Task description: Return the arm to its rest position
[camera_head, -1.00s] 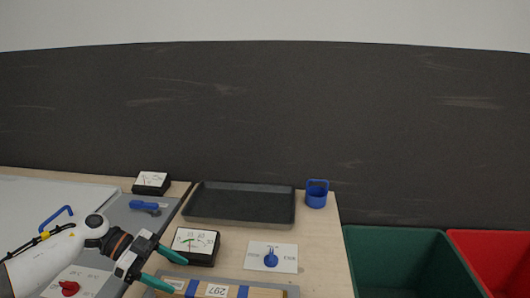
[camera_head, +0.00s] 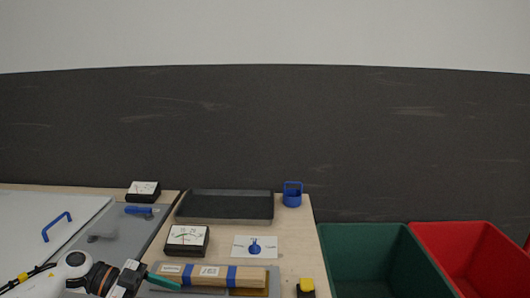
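My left arm comes in low at the left. Its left gripper (camera_head: 168,290) is at the bottom edge, in front of a cardboard box with blue tape (camera_head: 250,278). One teal finger shows, set off to the upper side of the palm, and the other is cut off below the frame. The gripper looks open, and I see nothing held in it. My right arm and gripper are not in view.
A meter (camera_head: 187,240), a black tray (camera_head: 225,207), a blue-knob plate (camera_head: 254,247) and a blue cup (camera_head: 292,194) stand on the table. A yellow-topped item (camera_head: 306,287) is at its front. Green (camera_head: 365,262) and red (camera_head: 475,262) bins stand right.

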